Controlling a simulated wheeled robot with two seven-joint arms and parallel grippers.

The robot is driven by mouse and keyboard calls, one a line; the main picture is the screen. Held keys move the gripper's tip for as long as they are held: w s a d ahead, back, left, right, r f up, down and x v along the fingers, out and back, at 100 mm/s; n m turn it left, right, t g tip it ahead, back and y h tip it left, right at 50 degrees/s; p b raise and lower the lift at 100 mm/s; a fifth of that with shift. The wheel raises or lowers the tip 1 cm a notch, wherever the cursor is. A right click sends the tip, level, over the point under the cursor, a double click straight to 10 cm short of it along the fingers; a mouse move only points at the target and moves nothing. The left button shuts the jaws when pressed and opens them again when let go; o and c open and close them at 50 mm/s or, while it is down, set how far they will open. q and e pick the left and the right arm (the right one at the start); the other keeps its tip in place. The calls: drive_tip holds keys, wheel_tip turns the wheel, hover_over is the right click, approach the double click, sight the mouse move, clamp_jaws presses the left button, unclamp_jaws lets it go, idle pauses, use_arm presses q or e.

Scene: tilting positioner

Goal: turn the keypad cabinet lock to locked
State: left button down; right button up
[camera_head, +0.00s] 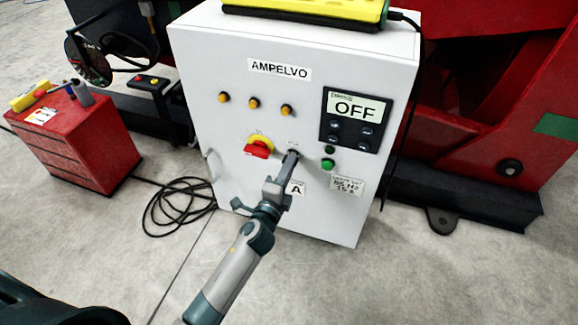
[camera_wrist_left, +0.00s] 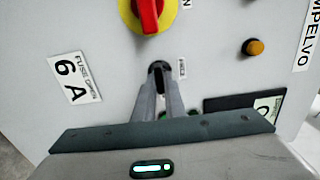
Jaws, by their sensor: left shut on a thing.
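The white keypad cabinet (camera_head: 205,55) stands in the middle of the head view, its front marked AMPELVO. My left gripper (camera_head: 291,157) reaches up to the front panel, just right of the red and yellow rotary switch. In the left wrist view its two fingers (camera_wrist_left: 160,85) are closed around a small dark lock (camera_wrist_left: 157,68) beside a little label. The fingers hide most of the lock, so I cannot tell its turned position. My right gripper is not in view.
The red rotary switch (camera_head: 257,150) is close to my left gripper, and a green button (camera_head: 327,164) is on its other side. The keypad display (camera_head: 355,108) reads OFF. A red tool cart (camera_head: 75,140) stands left; a black cable (camera_head: 175,205) lies on the floor.

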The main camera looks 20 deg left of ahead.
use_arm(q)
drive_tip(key=c, duration=1.8)
unclamp_jaws()
drive_tip(key=shift+s+a+b, duration=0.15)
drive_tip(key=shift+s+b, duration=0.1)
drive_tip(key=shift+s, duration=4.1)
drive_tip(key=shift+s+a+b, duration=0.1)
drive_tip(key=shift+s+b, duration=0.15)
drive_tip(key=shift+s, duration=4.1)
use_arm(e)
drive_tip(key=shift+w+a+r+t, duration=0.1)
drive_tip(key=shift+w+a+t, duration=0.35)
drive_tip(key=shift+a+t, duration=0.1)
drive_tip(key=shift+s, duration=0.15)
